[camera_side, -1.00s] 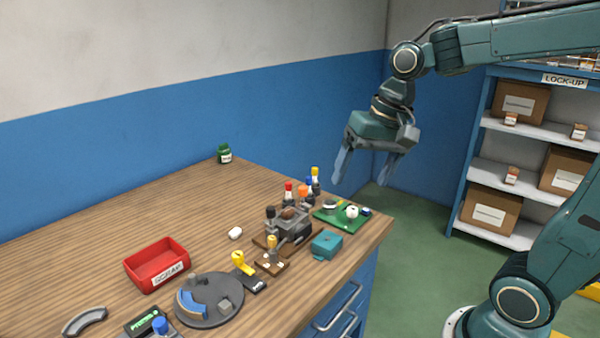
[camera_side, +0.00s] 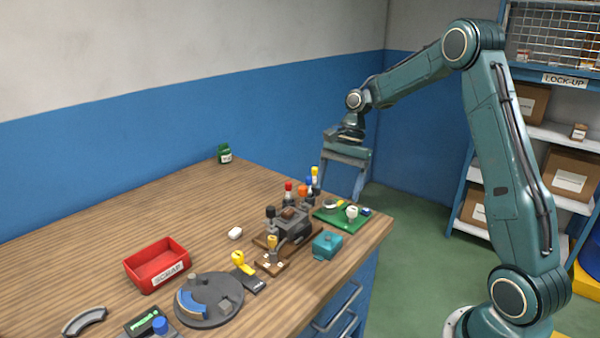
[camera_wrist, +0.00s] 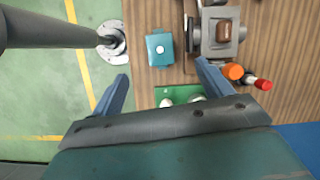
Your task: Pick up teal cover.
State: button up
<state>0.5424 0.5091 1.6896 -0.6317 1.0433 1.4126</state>
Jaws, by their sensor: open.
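The teal cover (camera_side: 327,245) is a small box-shaped piece with a knob on top. It sits on the bench near its right edge, in front of the green board. In the wrist view the teal cover (camera_wrist: 160,49) lies ahead of my fingers, between their lines, with a pale round spot on its top. My gripper (camera_side: 343,180) is open and empty, above the far end of the bench. In the wrist view its two fingers (camera_wrist: 163,85) are spread wide, apart from the cover.
A dark vise-like fixture (camera_side: 290,228) stands just left of the cover. A red scrap bin (camera_side: 157,264) and a round grey plate (camera_side: 209,310) lie further left.

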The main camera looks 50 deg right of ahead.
jog(key=shift+w+d+f+m+y, duration=0.15)
jog(key=shift+d+f+m, duration=0.15)
jog(key=shift+d+f, duration=0.25)
jog(key=shift+w+d+f+m+y, duration=0.15)
jog(key=shift+d+f+m, duration=0.15)
jog(key=shift+f, duration=0.35)
send_near(328, 239)
jog(key=shift+w+x, duration=0.1)
jog(key=shift+x, duration=1.15)
jog(key=shift+w+x, duration=0.15)
jog(key=shift+x, duration=1.1)
jog(key=shift+s+x, duration=0.2)
jog(key=shift+x, duration=2.35)
jog(key=c, duration=1.1)
